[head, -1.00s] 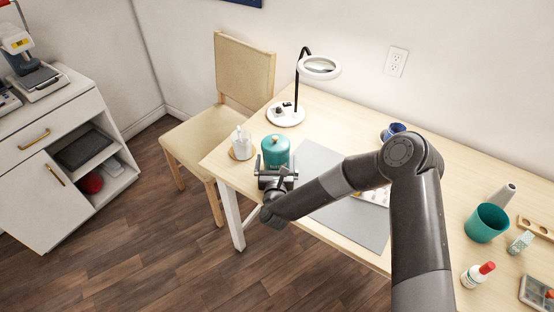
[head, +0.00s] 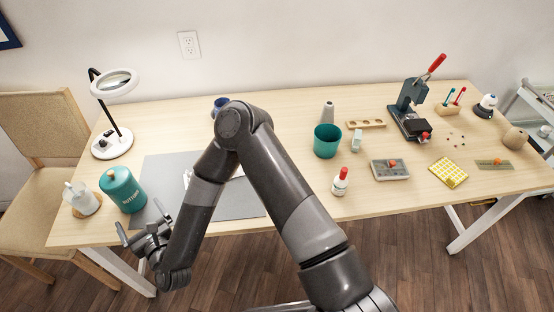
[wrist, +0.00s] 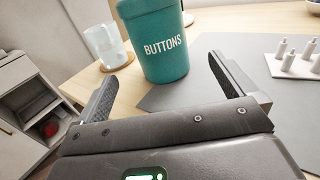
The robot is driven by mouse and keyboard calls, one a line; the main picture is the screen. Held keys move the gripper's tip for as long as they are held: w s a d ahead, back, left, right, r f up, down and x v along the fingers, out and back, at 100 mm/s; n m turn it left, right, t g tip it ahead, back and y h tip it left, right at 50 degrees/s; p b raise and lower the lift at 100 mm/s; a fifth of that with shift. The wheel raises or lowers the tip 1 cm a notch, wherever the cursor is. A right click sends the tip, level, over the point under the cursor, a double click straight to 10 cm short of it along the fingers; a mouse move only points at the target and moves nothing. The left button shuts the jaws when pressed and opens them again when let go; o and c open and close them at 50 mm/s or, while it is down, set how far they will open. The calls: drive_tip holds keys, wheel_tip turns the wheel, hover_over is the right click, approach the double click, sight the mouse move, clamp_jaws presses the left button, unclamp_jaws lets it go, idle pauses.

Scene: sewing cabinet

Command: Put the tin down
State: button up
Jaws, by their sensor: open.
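The teal tin (head: 122,190), lettered "BUTTONS", stands upright on the table (head: 262,120) at its left end, by the left edge of the grey mat (head: 238,197). It also shows in the wrist view (wrist: 154,42), beyond my fingers, with its top cut off by the frame. My gripper (head: 143,222) is open and empty at the table's front edge, just in front of the tin. In the wrist view its two fingers (wrist: 163,88) are spread wide, with a gap between them and the tin.
A white cup (head: 82,198) on a round coaster stands just left of the tin. A magnifier lamp (head: 112,145) stands behind it. A teal cup (head: 327,141), a glue bottle (head: 340,182) and a press (head: 410,112) stand to the right. A chair (head: 40,150) is at the left.

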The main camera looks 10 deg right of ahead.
sight(132, 186)
drive_tip(key=w+r+n+g, duration=0.1)
drive_tip(key=n, duration=0.1)
drive_tip(key=w+r+n+y, duration=0.1)
drive_tip(key=w+r+n, duration=0.1)
drive_tip(key=n, duration=0.1)
drive_tip(key=w+d+r+n+g, duration=0.1)
drive_tip(key=n, duration=0.2)
drive_tip(key=shift+w+r+g+y, duration=0.2)
drive_tip(key=shift+w+g+y, duration=0.1)
drive_tip(key=shift+w+y, duration=0.1)
drive_tip(key=w+d+r+n+g+h, duration=0.3)
drive_tip(key=w+d+r+n, duration=0.3)
drive_tip(key=d+r+n, duration=0.45)
drive_tip(key=s+d+r+n+h, duration=0.1)
drive_tip(key=d+r+n+h, duration=0.25)
drive_tip(key=d, duration=0.65)
drive_tip(key=s+d+r+n+h, duration=0.2)
drive_tip(key=d+r+n, duration=0.15)
drive_tip(key=d, duration=0.55)
drive_tip(key=s+d+r+n+g+h, duration=0.1)
drive_tip(key=s+d+r, duration=0.3)
drive_tip(key=s+d, duration=0.4)
drive_tip(key=s+d+r+n+g+h, duration=0.2)
drive_tip(key=s+d+r, duration=0.2)
drive_tip(key=s+d, duration=0.5)
drive_tip(key=s, duration=0.2)
drive_tip(key=shift+s+d+g, duration=0.15)
drive_tip(key=shift+s+g, duration=0.15)
drive_tip(key=shift+g, duration=0.1)
